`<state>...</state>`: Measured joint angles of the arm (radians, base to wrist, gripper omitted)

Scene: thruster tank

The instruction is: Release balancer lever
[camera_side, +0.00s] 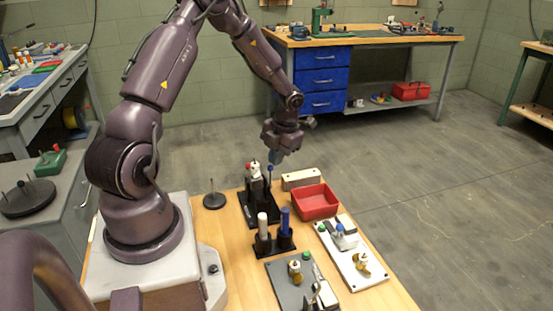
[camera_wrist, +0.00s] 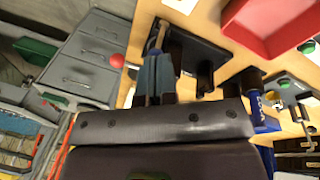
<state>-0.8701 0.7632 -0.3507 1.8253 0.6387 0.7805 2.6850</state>
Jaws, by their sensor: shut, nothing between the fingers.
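A black base (camera_side: 262,209) stands on the wooden table in the side view and carries a dark upright with a red-and-white top (camera_side: 254,168) and a thin lever with a blue knob (camera_side: 270,169). Which part is the balancer lever is not clear. My gripper (camera_side: 274,158) points down just above the blue knob; contact cannot be told. In the wrist view, my gripper's blue-grey fingers (camera_wrist: 157,62) are together and empty, beside the black base (camera_wrist: 205,42). A red ball (camera_wrist: 117,60) shows left of the fingers. My gripper body hides much of the lower picture.
A red bin (camera_side: 316,202) and a pale block (camera_side: 301,179) stand right of the base. In front are a holder with white (camera_side: 263,224) and blue (camera_side: 285,221) cylinders, a grey panel (camera_side: 285,278) and a white panel (camera_side: 350,262). A black disc (camera_side: 214,201) lies left.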

